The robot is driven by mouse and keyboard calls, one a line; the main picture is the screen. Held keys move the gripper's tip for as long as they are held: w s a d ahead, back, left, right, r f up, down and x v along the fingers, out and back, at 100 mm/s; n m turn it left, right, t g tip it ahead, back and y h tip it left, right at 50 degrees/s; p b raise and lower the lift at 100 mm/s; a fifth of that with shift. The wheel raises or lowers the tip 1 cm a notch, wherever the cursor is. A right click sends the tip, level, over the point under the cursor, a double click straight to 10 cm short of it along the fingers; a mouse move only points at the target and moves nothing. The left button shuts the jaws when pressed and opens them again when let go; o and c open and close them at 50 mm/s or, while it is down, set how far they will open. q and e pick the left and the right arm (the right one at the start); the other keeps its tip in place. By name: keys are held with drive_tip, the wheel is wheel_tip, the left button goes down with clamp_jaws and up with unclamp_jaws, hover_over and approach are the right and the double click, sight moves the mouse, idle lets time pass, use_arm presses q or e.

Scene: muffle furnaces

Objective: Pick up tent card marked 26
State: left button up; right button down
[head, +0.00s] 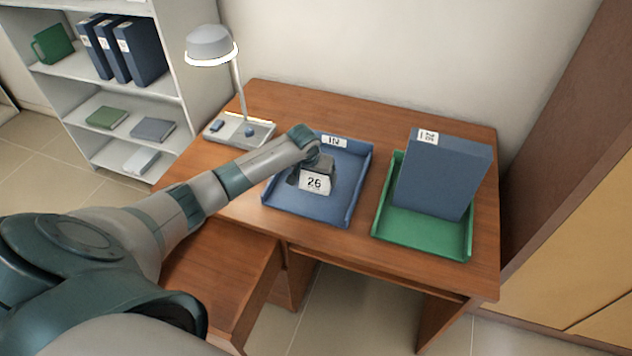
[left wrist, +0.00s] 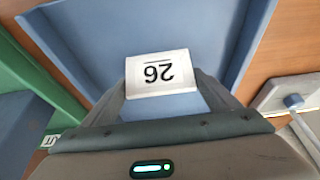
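The white tent card marked 26 (head: 314,183) is at the blue tray (head: 348,204) on the desk. In the left wrist view the card (left wrist: 158,75) shows upside down, between the two grey fingers of my left gripper (left wrist: 161,85). The fingers meet its two side edges, with no clear gap. In the head view my left gripper (head: 313,170) reaches down over the tray, just behind the card. I cannot tell whether the card's base touches the tray floor. My right gripper is not in view.
A green tray (head: 424,233) holding a blue binder (head: 440,178) stands right of the blue tray. A lamp (head: 240,90) stands at the desk's back left. A shelf (head: 125,95) with binders is at the left. The desk (head: 247,203) has bare wood at its front left.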

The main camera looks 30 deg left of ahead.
sight(316, 175)
use_arm(q)
drive_tip(key=c, duration=0.5)
drive_tip(key=shift+r+b, duration=0.4)
drive_tip(key=shift+r, duration=0.4)
wheel_tip(316, 175, up, 3)
drive_tip(key=shift+f+b, duration=0.2)
drive_tip(key=shift+b, duration=0.35)
drive_tip(key=d+r+b, duration=0.3)
drive_tip(key=d+r, duration=0.4)
drive_tip(key=d, duration=0.4)
drive_tip(key=shift+d, duration=0.35)
